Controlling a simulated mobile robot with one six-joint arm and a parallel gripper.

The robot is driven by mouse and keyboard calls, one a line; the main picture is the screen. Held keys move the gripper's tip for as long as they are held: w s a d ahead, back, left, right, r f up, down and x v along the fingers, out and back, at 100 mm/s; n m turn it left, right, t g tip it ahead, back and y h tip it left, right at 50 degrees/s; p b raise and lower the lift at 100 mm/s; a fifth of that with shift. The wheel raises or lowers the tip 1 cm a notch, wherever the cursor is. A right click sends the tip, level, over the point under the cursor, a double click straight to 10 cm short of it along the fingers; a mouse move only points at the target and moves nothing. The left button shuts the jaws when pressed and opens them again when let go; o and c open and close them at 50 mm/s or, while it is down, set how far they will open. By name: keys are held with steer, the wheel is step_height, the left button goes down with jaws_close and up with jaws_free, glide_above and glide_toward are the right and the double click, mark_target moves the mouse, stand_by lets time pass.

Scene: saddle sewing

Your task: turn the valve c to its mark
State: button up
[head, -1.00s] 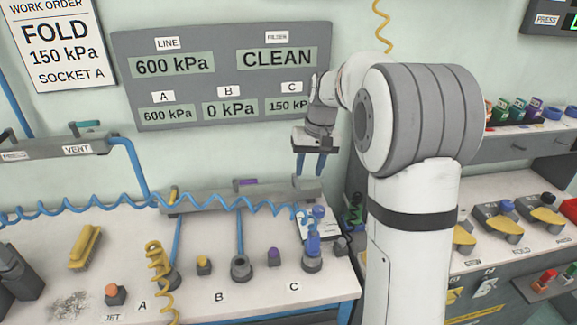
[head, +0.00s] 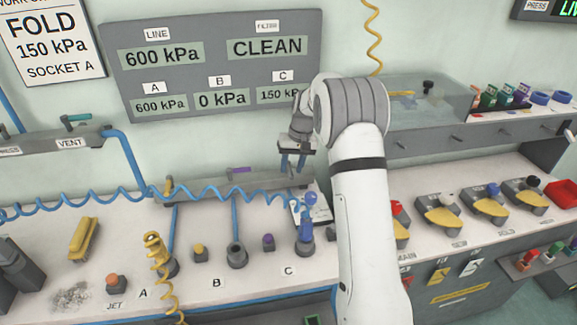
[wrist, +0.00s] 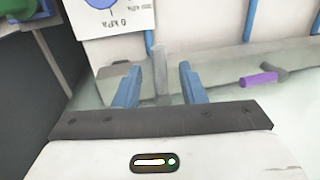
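My gripper (head: 294,162) is over the right end of the grey manifold (head: 262,181) at the back of the bench. Its two blue fingers are apart. In the wrist view my gripper (wrist: 158,84) is open, with a grey upright post (wrist: 160,62) showing between or just beyond the fingers; contact cannot be told. I cannot clearly make out the handle or mark of valve C. A purple valve handle (head: 238,170) sits left of my gripper on the manifold and also shows at right in the wrist view (wrist: 259,80). The C readout (head: 278,94) shows 150, partly covered by my arm.
A blue coiled hose (head: 90,208) runs along the bench (head: 190,284). A blue fitting (head: 307,222) stands at socket C, by a printed card (wrist: 115,14). A yellow fitting (head: 153,250) stands at A. Yellow pedals (head: 440,218) lie right of my arm.

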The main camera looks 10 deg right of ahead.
steer(key=shift+a+f, duration=0.1)
steer(key=shift+f, duration=0.25)
steer(key=shift+c, duration=0.6)
jaws_close()
